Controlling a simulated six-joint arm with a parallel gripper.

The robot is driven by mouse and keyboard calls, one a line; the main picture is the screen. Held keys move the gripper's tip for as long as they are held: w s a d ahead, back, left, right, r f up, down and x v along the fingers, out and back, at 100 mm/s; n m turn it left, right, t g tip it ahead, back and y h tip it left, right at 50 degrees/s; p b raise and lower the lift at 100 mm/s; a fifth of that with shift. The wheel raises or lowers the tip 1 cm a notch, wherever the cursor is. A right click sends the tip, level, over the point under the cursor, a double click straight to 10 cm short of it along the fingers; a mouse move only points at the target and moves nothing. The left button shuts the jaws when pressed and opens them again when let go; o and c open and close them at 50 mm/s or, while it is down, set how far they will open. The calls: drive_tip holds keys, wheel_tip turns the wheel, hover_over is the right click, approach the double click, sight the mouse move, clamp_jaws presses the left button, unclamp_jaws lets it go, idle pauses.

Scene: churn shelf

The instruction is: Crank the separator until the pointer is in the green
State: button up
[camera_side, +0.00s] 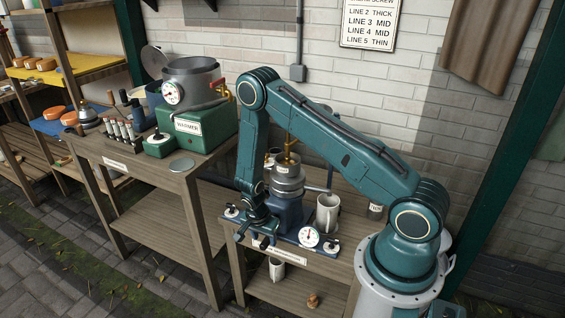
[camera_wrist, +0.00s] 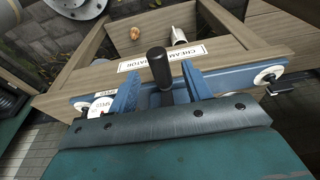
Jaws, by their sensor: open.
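The cream separator (camera_side: 288,187), a metal bowl on a blue body, stands on the low wooden bench behind my forearm. My gripper (camera_side: 257,240) is low at the bench's front edge, left of the gauge. In the wrist view its two blue fingers (camera_wrist: 160,76) are open on either side of a black upright crank grip (camera_wrist: 157,62). I cannot tell whether they touch it. The round white gauge (camera_side: 309,236) is at the base's front right; its pointer and green band are too small to read. Part of a white dial (camera_wrist: 100,107) shows beside the left finger.
A metal cup (camera_side: 328,213) stands right of the separator. Another cup (camera_side: 277,269) is on the shelf below. The green warmer (camera_side: 193,128) and pot (camera_side: 190,78) occupy the taller bench at left.

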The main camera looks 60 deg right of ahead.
sight(265, 241)
drive_tip(key=shift+x, duration=1.5)
drive_tip(key=shift+f, duration=0.3)
drive_tip(key=c, duration=1)
